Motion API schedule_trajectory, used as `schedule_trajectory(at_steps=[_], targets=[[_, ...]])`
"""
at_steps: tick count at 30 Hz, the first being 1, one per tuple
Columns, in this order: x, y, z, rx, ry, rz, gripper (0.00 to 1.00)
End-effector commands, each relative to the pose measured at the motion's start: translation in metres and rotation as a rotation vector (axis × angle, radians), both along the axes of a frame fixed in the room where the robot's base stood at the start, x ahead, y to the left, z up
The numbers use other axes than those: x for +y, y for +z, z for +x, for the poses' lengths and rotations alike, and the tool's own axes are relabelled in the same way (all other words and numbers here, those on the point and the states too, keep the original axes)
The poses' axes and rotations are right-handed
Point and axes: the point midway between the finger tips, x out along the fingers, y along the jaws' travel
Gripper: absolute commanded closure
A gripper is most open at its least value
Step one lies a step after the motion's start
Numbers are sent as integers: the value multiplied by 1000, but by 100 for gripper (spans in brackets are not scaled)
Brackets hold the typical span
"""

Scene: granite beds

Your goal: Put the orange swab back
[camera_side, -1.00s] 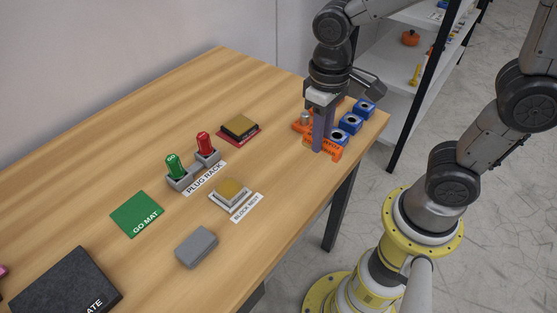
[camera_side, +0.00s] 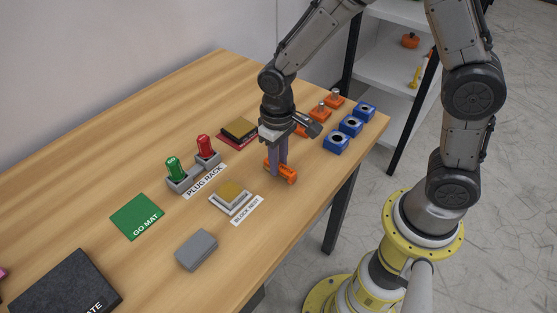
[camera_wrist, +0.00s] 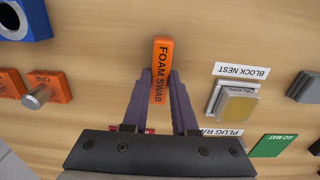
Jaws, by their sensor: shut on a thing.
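The orange swab (camera_side: 289,175), marked FOAM SWAB in the wrist view (camera_wrist: 162,62), is between the fingers of my gripper (camera_side: 279,168). My gripper is shut on it, with one finger on each side, as the wrist view also shows (camera_wrist: 161,88). The swab's near end is partly hidden between the fingers in the wrist view. It is over the open table, left of the blue blocks, and I cannot tell how high above the wood it is.
Several blue holed blocks (camera_side: 351,126) and orange bases with metal pegs (camera_side: 334,99) stand at the table's right end. The block nest (camera_side: 232,197), plug rack (camera_side: 183,183) with green and red plugs, and red mat (camera_side: 250,142) lie left.

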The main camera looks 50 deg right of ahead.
Motion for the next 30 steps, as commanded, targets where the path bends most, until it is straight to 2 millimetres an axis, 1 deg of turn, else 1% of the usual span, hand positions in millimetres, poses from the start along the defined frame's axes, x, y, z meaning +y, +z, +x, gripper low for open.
schedule_trajectory(at_steps=[11,12,14,15,17,26,29,30], targets=[[0,-4,0,-1,0,0,100],[0,-4,0,-2,0,0,72],[0,-4,0,-2,0,0,61],[0,-4,0,-2,0,0,54],[0,-4,0,-2,0,0,44],[0,-3,0,-2,0,0,44],[0,4,1,-3,0,1,44],[0,8,1,-6,0,1,44]])
